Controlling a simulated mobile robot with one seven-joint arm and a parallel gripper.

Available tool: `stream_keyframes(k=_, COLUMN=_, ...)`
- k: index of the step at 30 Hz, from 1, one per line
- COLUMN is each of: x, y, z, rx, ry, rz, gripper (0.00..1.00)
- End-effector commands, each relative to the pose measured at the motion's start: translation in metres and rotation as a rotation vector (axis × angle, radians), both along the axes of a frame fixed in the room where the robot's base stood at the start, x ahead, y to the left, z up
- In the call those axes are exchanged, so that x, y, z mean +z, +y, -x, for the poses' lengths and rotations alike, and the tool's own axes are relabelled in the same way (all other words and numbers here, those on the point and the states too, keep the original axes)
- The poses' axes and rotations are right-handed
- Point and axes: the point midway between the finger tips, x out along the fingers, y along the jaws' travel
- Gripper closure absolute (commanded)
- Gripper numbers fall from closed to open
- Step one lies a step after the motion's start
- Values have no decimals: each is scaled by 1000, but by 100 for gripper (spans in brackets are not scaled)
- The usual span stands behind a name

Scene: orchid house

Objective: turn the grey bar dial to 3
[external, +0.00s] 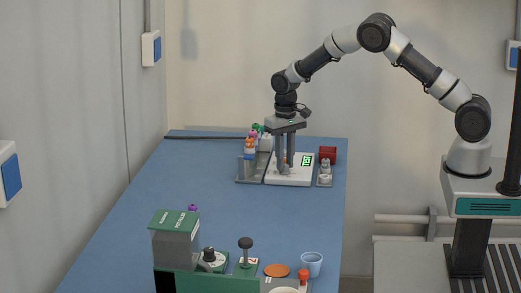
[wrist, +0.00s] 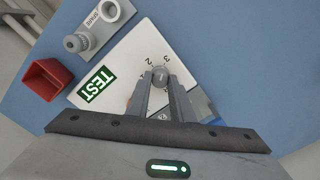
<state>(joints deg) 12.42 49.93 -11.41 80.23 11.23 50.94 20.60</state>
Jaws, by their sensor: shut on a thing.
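The grey dial (wrist: 160,74) sits on a white plate (wrist: 122,62) in the wrist view, with numbers around it. A 2 and a 3 can be read beyond the dial. My gripper (wrist: 161,80) is shut on the dial, one finger on each side. Which number the dial points at cannot be told, as the fingers cover part of it and its scale. In the external view my gripper (external: 286,169) reaches straight down onto the white plate (external: 276,181) near the table's far end; the dial is hidden there.
A green TEST label (wrist: 97,84) lies on the plate. Beside it are a grey SPARE holder (wrist: 95,36) and a red box (wrist: 46,79). A rack of coloured-top items (external: 250,150) stands left of the plate. A green-topped machine (external: 175,228) is at the near end; the blue table's middle is clear.

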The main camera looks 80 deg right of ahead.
Motion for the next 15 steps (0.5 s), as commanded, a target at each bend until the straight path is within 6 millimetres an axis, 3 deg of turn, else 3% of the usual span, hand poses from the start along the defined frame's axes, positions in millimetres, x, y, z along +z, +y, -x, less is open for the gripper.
stream_keyframes(k=11, x=0, y=1, z=0, rx=-2, ry=2, rz=-1, gripper=100)
stream_keyframes(k=12, x=0, y=1, z=1, rx=-2, ry=1, rz=-1, gripper=73)
stream_keyframes(k=15, x=0, y=1, z=0, rx=-2, ry=1, rz=-1, gripper=61)
